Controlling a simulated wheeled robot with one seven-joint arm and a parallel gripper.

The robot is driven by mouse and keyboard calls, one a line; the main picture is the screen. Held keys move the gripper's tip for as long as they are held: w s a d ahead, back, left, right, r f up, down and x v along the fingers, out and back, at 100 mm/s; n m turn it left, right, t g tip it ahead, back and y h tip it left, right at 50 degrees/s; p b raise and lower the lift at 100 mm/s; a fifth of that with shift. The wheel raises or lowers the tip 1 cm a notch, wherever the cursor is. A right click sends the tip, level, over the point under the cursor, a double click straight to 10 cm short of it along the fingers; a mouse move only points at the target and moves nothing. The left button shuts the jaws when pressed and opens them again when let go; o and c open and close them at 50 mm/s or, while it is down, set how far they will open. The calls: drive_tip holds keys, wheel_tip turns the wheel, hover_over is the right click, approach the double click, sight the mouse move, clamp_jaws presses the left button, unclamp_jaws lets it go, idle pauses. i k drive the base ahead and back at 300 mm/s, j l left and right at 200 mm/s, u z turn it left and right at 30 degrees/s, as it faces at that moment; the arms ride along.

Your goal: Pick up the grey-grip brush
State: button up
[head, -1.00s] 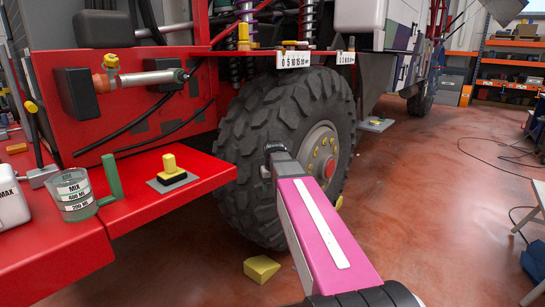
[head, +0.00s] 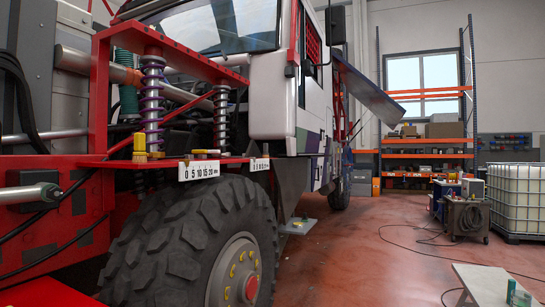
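I cannot make out a brush with a clearly grey grip. A small yellow brush-like thing (head: 139,146) stands upright on the red ledge (head: 110,163) of the truck, at left in the head view. A low yellowish thing (head: 206,152) lies further right on the same ledge, above a white scale plate (head: 199,170); it is too small to tell what it is. My gripper and arm are out of view.
The truck's big black tyre (head: 190,245) fills the lower left. The reddish floor (head: 370,255) is open to its right. A pale table (head: 490,285) stands at lower right, a metal cart (head: 466,220) and a white tank (head: 515,197) behind it. Orange shelves (head: 425,155) stand at the back.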

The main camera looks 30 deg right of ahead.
sight(266, 154)
drive_tip(key=i+l, duration=0.15)
drive_tip(key=l, duration=0.25)
drive_tip(key=i+l, duration=0.15)
drive_tip(key=l, duration=0.2)
drive_tip(key=i+l+z, duration=0.1)
drive_tip(key=l, duration=0.3)
drive_tip(key=i+l, duration=0.4)
drive_tip(key=l, duration=0.35)
drive_tip(key=i+l, duration=0.15)
drive_tip(key=l, duration=0.2)
drive_tip(key=z, duration=0.05)
